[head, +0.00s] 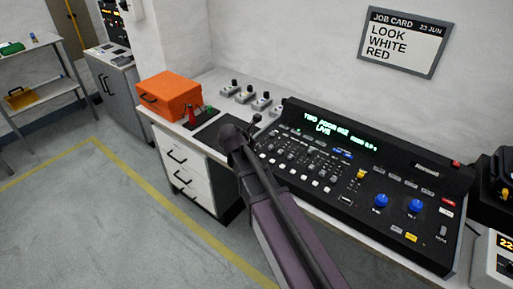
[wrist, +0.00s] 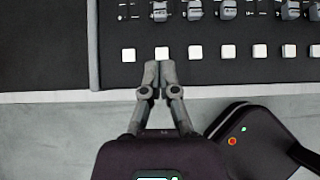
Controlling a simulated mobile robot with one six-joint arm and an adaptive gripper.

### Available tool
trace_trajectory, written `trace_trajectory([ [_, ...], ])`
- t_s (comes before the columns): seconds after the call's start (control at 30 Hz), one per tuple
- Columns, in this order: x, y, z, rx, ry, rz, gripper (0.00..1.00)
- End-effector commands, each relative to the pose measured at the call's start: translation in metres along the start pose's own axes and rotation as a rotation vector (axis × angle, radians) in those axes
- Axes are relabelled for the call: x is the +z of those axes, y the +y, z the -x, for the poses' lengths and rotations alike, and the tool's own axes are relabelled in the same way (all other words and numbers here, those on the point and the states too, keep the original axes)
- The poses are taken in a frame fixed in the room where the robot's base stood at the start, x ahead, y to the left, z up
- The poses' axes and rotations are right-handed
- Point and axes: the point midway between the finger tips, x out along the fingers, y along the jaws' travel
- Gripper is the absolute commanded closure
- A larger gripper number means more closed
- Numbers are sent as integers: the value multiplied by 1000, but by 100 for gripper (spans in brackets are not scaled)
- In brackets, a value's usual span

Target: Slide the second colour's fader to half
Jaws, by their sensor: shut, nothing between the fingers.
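A black lighting console (head: 345,185) lies on the bench, with a row of faders and white buttons on its left part. In the wrist view several grey fader caps (wrist: 160,12) stand at the top, at slightly different heights. A row of white square buttons (wrist: 228,52) runs below them. My gripper (wrist: 158,64) is shut and empty, its tips just below and partly over the second white button from the left. It appears apart from the fader caps. The job card (head: 404,42) on the wall reads "LOOK WHITE RED". Fader labels are too small to read.
An orange toolbox (head: 169,95) and several small grey boxes with knobs (head: 243,94) stand on the bench left of the console. The console's right part carries blue knobs (head: 381,201). A green text display (head: 325,124) is lit. My arm hides part of the bench.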

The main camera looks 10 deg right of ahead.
Motion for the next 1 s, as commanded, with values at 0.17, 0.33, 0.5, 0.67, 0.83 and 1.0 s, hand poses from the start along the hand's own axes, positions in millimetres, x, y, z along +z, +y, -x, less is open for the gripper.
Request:
trace_trajectory([
  [0.17, -2, 0, -21, -2, 1, -2, 100],
  [0.33, -2, 0, -40, -2, 1, -2, 100],
  [0.5, -2, 0, -58, -2, 0, -2, 100],
  [0.67, -2, 0, -73, -2, 0, -2, 100],
  [0.83, 0, -1, -84, -2, 0, -2, 100],
  [1.0, 0, -1, -87, -2, 0, -1, 100],
])
